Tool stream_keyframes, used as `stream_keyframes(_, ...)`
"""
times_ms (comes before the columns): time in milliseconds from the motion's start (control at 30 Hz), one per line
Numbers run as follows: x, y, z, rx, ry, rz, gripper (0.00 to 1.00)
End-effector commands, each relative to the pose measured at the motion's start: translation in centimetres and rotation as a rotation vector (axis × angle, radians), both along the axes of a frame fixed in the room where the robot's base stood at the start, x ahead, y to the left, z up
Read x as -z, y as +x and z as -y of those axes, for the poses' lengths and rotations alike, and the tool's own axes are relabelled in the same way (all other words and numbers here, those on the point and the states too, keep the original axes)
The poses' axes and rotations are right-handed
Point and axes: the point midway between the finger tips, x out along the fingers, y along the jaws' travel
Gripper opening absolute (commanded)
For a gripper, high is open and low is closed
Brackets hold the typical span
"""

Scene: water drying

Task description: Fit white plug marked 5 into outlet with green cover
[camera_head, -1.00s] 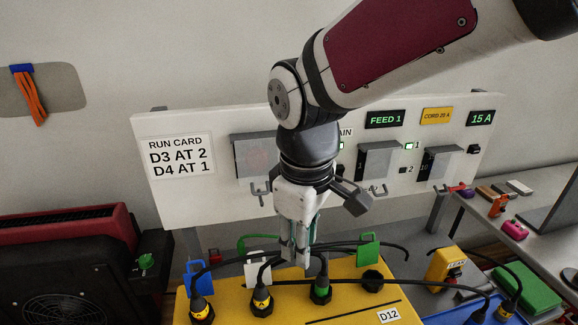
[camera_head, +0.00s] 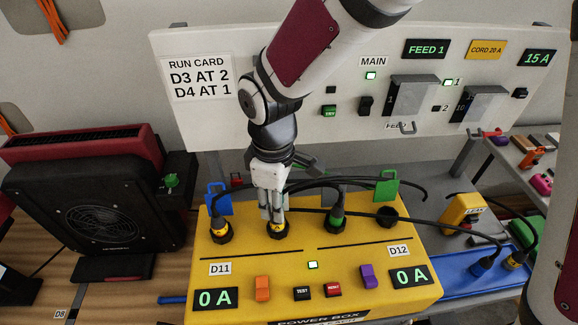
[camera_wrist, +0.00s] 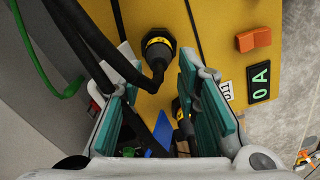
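The yellow power box (camera_head: 330,262) has a row of outlets with flip-up covers. The green cover (camera_head: 386,187) stands open at the right end, and the dark round outlet (camera_head: 386,216) in front of it is empty. My gripper (camera_head: 272,222) points down over the second plug (camera_head: 277,229), a black one with a yellow band; this plug also shows in the wrist view (camera_wrist: 158,46), just beyond the fingertips. The teal fingers are apart and open. A white cover (camera_wrist: 126,62) shows partly beside it. No white plug body or number 5 is readable.
A yellow-banded plug (camera_head: 220,231) sits by the blue cover (camera_head: 218,199). A green-banded plug (camera_head: 335,219) sits right of my gripper. Black cables arch behind and across the box. A blue tray (camera_head: 480,277) and yellow block (camera_head: 462,215) lie to the right.

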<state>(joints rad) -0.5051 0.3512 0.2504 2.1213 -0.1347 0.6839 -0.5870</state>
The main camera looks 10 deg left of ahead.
Motion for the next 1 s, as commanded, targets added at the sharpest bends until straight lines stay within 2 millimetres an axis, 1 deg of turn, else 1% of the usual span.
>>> stream_keyframes(133, 1.1, -0.1, 0.0, -0.001, -0.002, -0.002, 0.30)
stream_keyframes(300, 3.6, 0.0, 0.0, -0.001, -0.003, -0.002, 0.30)
stream_keyframes(400, 4.7, 0.1, 0.0, 0.000, -0.002, -0.001, 0.30)
stream_keyframes(500, 5.3, 0.1, 0.0, 0.000, -0.001, -0.001, 0.30)
stream_keyframes(733, 5.3, 0.2, 0.0, 0.001, 0.000, 0.001, 0.30)
stream_keyframes(767, 5.3, 0.2, 0.0, 0.001, 0.000, 0.001, 0.23)
stream_keyframes(800, 5.3, 0.2, 0.0, 0.001, 0.000, 0.001, 0.14)
stream_keyframes(867, 5.3, 0.2, 0.0, 0.001, 0.000, 0.000, 0.00)
stream_keyframes(1000, 5.3, 0.2, 0.0, 0.001, 0.000, 0.001, 0.00)
